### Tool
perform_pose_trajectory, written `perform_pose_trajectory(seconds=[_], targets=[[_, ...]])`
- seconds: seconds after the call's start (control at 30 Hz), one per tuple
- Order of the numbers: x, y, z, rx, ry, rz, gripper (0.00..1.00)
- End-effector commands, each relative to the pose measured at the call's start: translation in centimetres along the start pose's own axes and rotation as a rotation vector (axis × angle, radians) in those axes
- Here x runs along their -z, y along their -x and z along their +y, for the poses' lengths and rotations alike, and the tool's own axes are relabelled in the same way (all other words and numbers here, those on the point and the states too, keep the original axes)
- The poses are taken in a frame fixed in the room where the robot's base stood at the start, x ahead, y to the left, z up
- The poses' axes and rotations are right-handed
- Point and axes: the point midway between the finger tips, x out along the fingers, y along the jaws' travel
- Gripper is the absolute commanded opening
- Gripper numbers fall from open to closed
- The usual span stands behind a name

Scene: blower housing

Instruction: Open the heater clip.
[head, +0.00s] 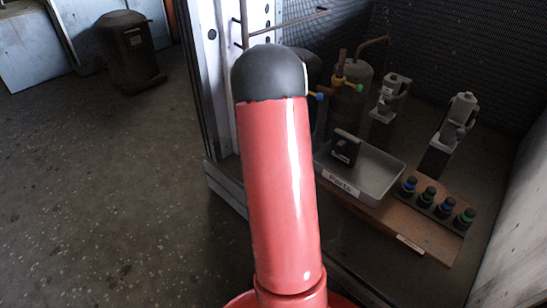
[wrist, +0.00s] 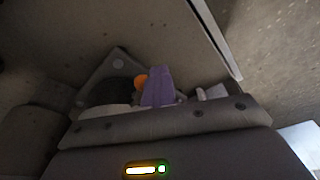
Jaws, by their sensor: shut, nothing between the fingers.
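I cannot pick out the heater clip for certain in either view. In the wrist view, the dark body of my gripper fills the bottom. My gripper (wrist: 158,86) looks shut and empty, with a purple upright piece at its middle that seems to be its fingers. A small orange round thing (wrist: 141,83) shows just left of the purple piece; I cannot tell whether they touch. In the head view, my red arm with its black rounded joint stands in front of the enclosure's left part, and my gripper is hidden there.
Inside the mesh-backed enclosure stand a grey cylinder (head: 354,85) with a copper pipe and two grey fixtures (head: 393,88) (head: 458,115). A metal tray (head: 375,181) holds a black block (head: 345,147). A rack (head: 434,206) holds several dark bottles. A dark bin (head: 128,45) stands on open floor at left.

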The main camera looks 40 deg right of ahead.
Motion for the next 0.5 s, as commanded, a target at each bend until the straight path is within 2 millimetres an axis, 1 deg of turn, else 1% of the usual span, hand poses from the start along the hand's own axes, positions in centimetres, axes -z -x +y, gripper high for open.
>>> perform_pose_trajectory(seconds=[0.03,0.1,0.5], targets=[[0.2,0.0,0.6,-0.008,-0.004,0.007,0.00],[0.2,0.0,0.9,-0.009,-0.005,0.008,0.00],[0.1,0.0,2.0,-0.006,-0.004,0.006,0.00]])
